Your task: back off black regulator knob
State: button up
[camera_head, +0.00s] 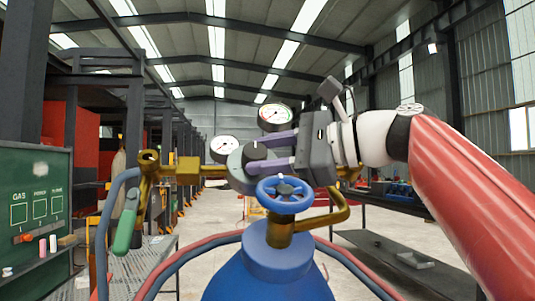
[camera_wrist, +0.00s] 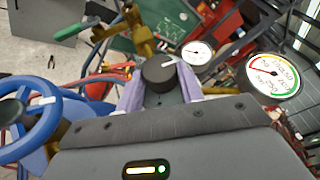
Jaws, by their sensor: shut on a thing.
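The black regulator knob (camera_wrist: 158,73) sits between the two purple fingers of my gripper (camera_wrist: 160,92) in the wrist view. A white mark shows on its top, toward the upper right. In the head view the knob (camera_head: 256,152) is partly hidden by the fingers of my gripper (camera_head: 258,152), which reach in from the right. My gripper is shut on the knob. The knob is on the grey regulator body (camera_head: 237,165). Two white dial gauges, one upper (camera_head: 274,116) and one lower (camera_head: 223,149), stand on the regulator.
A blue handwheel valve (camera_head: 284,194) tops the blue cylinder (camera_head: 268,278) just below my gripper. A brass fitting with a green lever (camera_head: 126,228) is at left. Red and blue hoses (camera_head: 190,255) curve around. A green board (camera_head: 38,205) stands far left; a dark workbench (camera_head: 400,255) is at right.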

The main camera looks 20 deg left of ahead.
jog(key=shift+w+r+n+g+h, duration=0.1)
jog(key=shift+r+n+g+h, duration=0.1)
jog(key=shift+n+g+h, duration=0.3)
jog(key=o, duration=1)
jog(key=shift+f, duration=0.1)
jog(key=d+r, duration=0.1)
jog(key=d, duration=0.6)
jog(key=shift+d+r, duration=0.2)
jog(key=shift+d, duration=0.1)
